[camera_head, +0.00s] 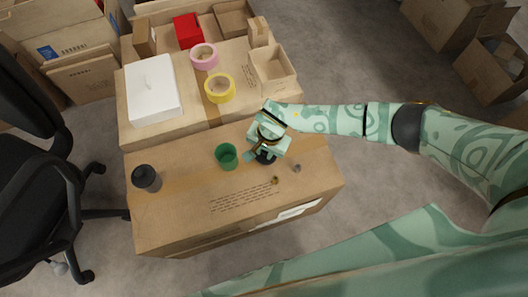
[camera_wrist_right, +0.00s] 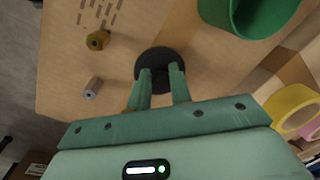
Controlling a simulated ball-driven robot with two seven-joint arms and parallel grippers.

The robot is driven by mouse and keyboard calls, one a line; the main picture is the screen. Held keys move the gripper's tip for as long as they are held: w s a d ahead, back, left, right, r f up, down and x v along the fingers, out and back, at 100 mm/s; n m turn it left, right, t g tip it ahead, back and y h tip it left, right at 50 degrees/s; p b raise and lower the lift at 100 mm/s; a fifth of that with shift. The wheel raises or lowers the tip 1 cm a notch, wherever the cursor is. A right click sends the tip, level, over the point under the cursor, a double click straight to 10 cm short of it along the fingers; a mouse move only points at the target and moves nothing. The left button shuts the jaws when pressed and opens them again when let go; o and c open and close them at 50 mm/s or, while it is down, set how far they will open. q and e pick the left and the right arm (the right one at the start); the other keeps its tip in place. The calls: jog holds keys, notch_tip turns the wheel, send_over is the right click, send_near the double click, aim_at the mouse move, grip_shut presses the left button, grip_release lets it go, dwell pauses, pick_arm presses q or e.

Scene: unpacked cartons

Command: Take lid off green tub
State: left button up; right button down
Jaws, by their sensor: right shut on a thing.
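The green tub (camera_head: 227,156) stands upright and open-topped on the front carton, with no lid on it. It also shows at the top right of the right wrist view (camera_wrist_right: 245,22). My right gripper (camera_head: 264,152) is just right of the tub, shut on a round black lid (camera_wrist_right: 157,58). The lid is apart from the tub, low over the carton top; I cannot tell if it touches the carton. The gripper hides most of the lid in the head view. My left gripper is not in view.
A dark cylinder (camera_head: 146,178) stands at the carton's left. A brass nut (camera_head: 275,181) and small grey cylinder (camera_head: 297,168) lie near the right edge. Behind are a white box (camera_head: 153,90), yellow tape (camera_head: 220,89) and pink tape (camera_head: 204,57). The carton's front middle is clear.

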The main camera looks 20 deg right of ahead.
notch_tip(320, 180, down, 2)
jog(key=shift+s+f, duration=0.1)
jog(key=shift+f, duration=0.05)
jog(key=c, duration=1.3)
grip_release()
